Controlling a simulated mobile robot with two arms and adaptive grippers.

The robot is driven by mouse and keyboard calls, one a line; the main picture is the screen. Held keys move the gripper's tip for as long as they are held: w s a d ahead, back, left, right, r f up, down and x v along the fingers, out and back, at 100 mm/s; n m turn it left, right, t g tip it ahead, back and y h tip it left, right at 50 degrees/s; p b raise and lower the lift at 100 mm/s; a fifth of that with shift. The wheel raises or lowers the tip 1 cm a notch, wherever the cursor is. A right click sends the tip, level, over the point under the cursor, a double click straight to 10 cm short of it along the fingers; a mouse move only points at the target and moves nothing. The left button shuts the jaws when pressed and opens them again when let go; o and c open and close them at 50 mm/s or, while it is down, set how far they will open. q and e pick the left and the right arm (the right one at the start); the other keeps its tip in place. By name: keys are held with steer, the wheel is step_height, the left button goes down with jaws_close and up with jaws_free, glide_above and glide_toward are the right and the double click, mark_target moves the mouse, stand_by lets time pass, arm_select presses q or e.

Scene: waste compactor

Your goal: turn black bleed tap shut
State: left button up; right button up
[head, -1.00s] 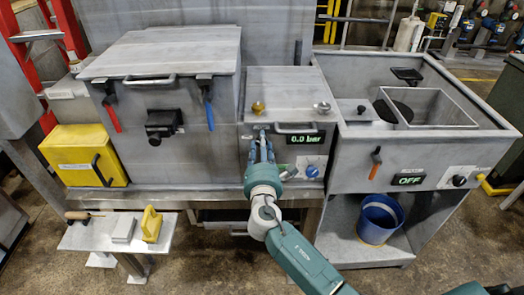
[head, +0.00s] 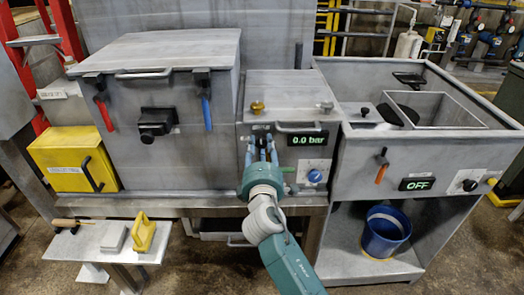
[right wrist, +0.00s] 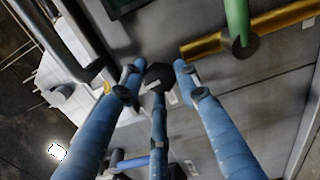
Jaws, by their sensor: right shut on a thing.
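The black bleed tap (right wrist: 158,75) shows as a dark knob between my fingertips in the right wrist view. In the head view my fingers hide most of it. My right gripper (head: 262,146) is at the front of the small metal unit (head: 258,96), left of its "0.0 bar" display (head: 308,138). It also shows in the right wrist view (right wrist: 156,78), with its blue fingers closed around the black knob. How far the tap is turned cannot be told. My left gripper is not in view.
A green handle on a brass pipe (right wrist: 205,46) is close beside my fingers. A blue knob (head: 315,176) sits below the display. A grey bar handle (head: 300,127) is just above. The large chamber (head: 165,110) stands left, the open basin unit (head: 420,150) right.

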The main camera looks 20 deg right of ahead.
steer(key=shift+a+f+m, duration=0.2)
steer(key=shift+f+m, duration=0.2)
steer(key=shift+m, duration=0.1)
steer(key=shift+b, duration=0.3)
steer(key=shift+r, duration=0.1)
steer(key=o, duration=1.1)
steer(key=shift+a+r, duration=0.1)
steer(key=shift+r, duration=0.05)
steer(key=shift+s, duration=0.45)
steer(key=v, duration=1.1)
steer(key=shift+a+r, duration=0.1)
steer(key=shift+a, duration=0.05)
